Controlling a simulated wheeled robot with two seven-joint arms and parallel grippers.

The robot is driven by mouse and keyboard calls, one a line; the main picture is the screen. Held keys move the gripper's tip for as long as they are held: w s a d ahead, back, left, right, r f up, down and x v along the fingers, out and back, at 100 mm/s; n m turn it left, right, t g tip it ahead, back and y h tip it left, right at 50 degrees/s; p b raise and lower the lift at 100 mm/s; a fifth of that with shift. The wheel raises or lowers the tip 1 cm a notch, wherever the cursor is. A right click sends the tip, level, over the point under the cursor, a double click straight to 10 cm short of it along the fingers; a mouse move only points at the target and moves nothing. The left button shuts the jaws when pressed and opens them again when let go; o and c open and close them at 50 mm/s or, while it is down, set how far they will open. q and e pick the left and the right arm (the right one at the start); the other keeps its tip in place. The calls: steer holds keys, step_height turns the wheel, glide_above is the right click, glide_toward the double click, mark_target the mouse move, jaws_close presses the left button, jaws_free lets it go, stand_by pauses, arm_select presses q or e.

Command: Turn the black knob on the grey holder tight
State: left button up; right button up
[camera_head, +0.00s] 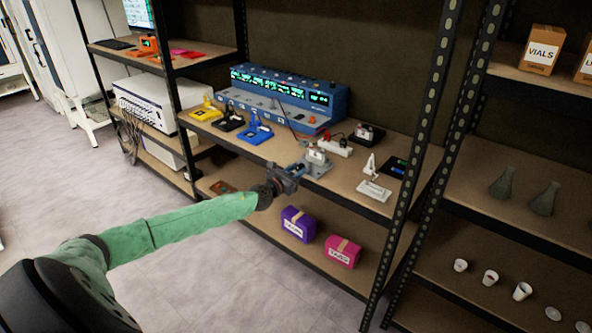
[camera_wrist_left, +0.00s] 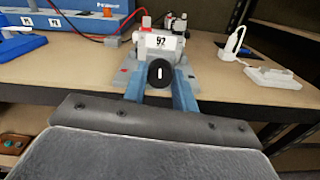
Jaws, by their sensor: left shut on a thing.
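The grey holder (camera_head: 318,167) sits near the front edge of the middle shelf. In the left wrist view the holder (camera_wrist_left: 197,85) carries a white block labelled 92 (camera_wrist_left: 162,42). The round black knob (camera_wrist_left: 160,73) faces me at the holder's front, with a white mark standing upright on it. My left gripper (camera_head: 301,168) is at the shelf edge in front of the holder. In the wrist view its two blue fingers (camera_wrist_left: 160,88) lie on either side of the knob, shut on it. The knob is hidden by the gripper in the head view. My right gripper is not in view.
A blue instrument with green displays (camera_head: 285,92) stands behind on the shelf. A white stand (camera_head: 373,188) is to the right of the holder. Purple (camera_head: 298,224) and pink (camera_head: 343,251) boxes lie on the lower shelf. A black upright post (camera_head: 411,165) borders the right side.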

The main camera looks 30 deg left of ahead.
arm_select(q)
steer(key=shift+m, duration=0.6)
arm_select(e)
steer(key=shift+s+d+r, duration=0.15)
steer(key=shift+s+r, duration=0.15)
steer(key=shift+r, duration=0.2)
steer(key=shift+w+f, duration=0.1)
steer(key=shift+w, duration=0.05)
arm_select(q)
steer(key=o, duration=1)
steer(key=shift+c, duration=0.2)
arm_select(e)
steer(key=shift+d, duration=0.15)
arm_select(q)
steer(key=shift+s+a+f, duration=0.1)
steer(key=shift+s, duration=0.3)
steer(key=s+b, duration=0.1)
steer(key=s, duration=0.6)
steer(key=shift+a, duration=0.2)
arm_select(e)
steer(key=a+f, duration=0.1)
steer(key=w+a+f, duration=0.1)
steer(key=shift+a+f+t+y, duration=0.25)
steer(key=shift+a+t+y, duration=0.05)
